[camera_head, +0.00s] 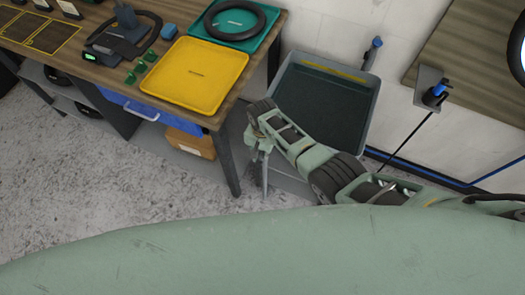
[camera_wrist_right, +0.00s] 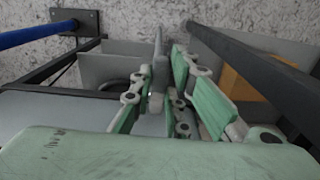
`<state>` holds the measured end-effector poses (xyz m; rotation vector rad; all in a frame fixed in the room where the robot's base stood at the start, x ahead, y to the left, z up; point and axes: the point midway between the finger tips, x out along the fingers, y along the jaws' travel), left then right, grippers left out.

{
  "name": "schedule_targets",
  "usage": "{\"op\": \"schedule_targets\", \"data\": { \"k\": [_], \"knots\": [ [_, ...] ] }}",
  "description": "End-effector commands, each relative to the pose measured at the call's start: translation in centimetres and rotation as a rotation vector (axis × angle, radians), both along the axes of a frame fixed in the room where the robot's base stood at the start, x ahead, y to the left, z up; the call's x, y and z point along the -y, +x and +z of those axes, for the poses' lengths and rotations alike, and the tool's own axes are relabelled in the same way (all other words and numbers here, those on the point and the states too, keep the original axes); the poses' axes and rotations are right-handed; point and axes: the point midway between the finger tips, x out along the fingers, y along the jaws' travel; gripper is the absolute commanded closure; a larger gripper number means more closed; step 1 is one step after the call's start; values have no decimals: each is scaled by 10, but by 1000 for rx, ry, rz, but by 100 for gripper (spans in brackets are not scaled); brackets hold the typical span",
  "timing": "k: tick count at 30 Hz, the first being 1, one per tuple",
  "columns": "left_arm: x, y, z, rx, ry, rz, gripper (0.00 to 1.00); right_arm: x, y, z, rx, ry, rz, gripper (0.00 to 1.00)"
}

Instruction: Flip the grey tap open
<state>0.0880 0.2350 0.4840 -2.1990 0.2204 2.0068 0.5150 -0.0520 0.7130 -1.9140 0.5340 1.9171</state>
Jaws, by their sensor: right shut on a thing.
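My right gripper (camera_head: 258,150) is low beside the grey basin (camera_head: 365,125), between it and the workbench in the head view. In the right wrist view, my right gripper (camera_wrist_right: 158,100) has green finger pads either side of a slim grey upright piece, which looks like the grey tap's lever (camera_wrist_right: 157,72). The gripper is shut on it. The fingers hide its lower part, and the tap's body cannot be made out. My left gripper is not in view.
A workbench (camera_head: 262,68) carries a yellow tray (camera_head: 195,75) and a green tray (camera_head: 250,40) with a black ring (camera_head: 235,12). A cardboard box (camera_head: 190,143) sits below. Dark frame bars (camera_wrist_right: 255,70) flank my gripper closely. Open floor (camera_head: 80,180) lies left.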

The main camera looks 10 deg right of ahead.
Motion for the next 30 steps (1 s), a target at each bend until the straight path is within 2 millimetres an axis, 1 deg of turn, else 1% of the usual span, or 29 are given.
{"op": "schedule_targets", "data": {
  "k": [3, 4, 6, 16, 20, 26, 30],
  "knots": [
    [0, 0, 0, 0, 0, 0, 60, 0, 2, 1, 5, 1, -4, 100],
    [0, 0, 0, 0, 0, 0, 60, 0, 2, 1, 5, 1, -4, 83],
    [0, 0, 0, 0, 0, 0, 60, 0, 2, 1, 5, 1, -4, 77],
    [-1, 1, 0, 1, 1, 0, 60, 0, 1, 1, 3, 1, -1, 77],
    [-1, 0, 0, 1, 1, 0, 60, 0, 2, 6, 4, 2, -1, 77],
    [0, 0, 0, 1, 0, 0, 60, 0, 1, 26, 5, 1, -1, 77],
    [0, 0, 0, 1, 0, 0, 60, 0, 1, 48, 5, 3, -1, 77]
  ]
}}
